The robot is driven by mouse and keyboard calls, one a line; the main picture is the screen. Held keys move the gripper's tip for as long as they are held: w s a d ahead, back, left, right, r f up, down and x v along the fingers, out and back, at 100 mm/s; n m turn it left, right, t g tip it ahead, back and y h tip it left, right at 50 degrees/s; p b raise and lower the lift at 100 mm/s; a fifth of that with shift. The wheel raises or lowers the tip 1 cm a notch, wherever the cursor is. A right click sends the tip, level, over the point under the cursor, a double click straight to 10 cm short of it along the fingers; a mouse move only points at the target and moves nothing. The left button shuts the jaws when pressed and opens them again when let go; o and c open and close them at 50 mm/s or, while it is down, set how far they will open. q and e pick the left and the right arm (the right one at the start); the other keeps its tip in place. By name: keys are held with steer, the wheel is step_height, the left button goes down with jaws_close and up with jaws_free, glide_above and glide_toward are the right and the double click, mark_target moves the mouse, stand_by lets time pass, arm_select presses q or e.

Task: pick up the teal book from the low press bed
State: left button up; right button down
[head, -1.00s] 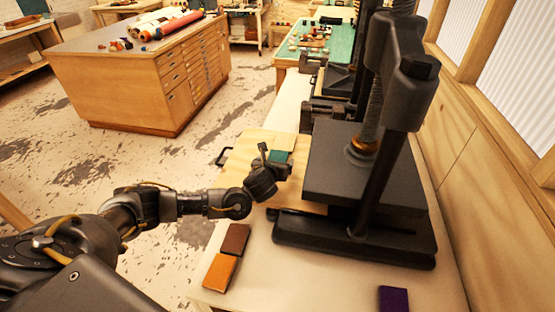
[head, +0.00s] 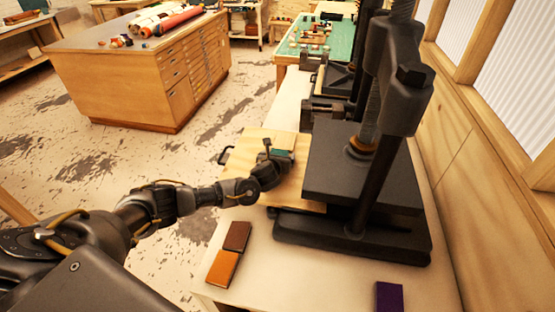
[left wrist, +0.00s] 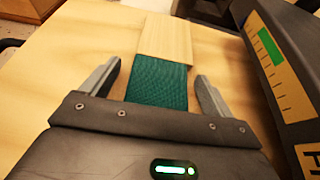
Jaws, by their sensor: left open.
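The teal book (head: 284,153) lies on the pale wooden press bed (head: 246,148), in front of the black press. In the left wrist view the teal book (left wrist: 158,86) shows between my fingers, its near end hidden by the gripper body. A pale wooden block or strip (left wrist: 167,38) adjoins its far end. My left gripper (head: 277,154) is at the book with its fingers apart. In the left wrist view the left gripper (left wrist: 159,70) has one finger on each side of the book, with a gap on both sides. My right gripper is not in view.
The black screw press (head: 362,180) stands close to the right of my left gripper. A brown book (head: 237,236), an orange book (head: 222,268) and a purple book (head: 389,297) lie on the pale bench nearer me. The bench between them is clear.

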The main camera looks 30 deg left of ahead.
arm_select(q)
steer(key=c, duration=1.1)
steer(key=shift+r, duration=0.1)
